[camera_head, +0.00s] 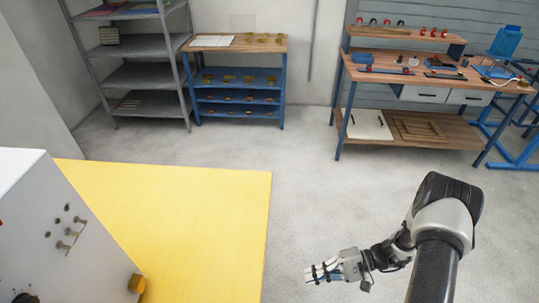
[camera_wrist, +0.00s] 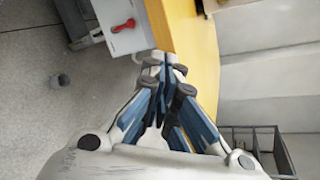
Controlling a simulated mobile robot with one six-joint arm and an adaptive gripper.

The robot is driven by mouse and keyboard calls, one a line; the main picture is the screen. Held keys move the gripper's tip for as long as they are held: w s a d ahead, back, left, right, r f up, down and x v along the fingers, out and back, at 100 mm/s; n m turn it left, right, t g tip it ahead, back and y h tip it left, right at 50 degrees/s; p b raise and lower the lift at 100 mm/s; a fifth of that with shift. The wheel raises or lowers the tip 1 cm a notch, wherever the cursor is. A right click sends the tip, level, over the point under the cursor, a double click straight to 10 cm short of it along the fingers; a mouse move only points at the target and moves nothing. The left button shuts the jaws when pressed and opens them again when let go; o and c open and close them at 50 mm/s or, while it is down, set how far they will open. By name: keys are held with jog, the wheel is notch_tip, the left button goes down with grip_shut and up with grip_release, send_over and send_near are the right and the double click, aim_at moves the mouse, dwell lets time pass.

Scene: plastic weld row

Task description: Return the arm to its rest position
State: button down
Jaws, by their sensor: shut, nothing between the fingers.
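My gripper (camera_head: 312,273) is at the lower right of the head view, held out to the left from my bent arm over the grey floor. It is to the right of the yellow surface's edge and apart from it. In the wrist view my gripper's fingers (camera_wrist: 163,62) come together at the tips, shut with nothing between them. Nothing is held.
A yellow surface (camera_head: 215,205) carries a white machine box (camera_head: 70,235) at the left. A grey shelf (camera_head: 145,75), a blue-framed cabinet (camera_head: 238,85) and a workbench (camera_head: 390,75) stand along the back wall. The floor (camera_head: 330,190) between is clear.

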notch_tip(320, 180, up, 23)
jog(key=n+g+h, duration=0.1)
jog(key=n+h, duration=0.3)
jog(key=h, duration=0.4)
jog(key=s+r+n+t+h, duration=0.1)
jog(key=s+r+t+h, duration=0.5)
jog(key=s+r, duration=0.7)
jog(key=shift+d+r+t, duration=0.35)
jog(key=shift+r+t, duration=0.15)
jog(key=shift+r, duration=0.55)
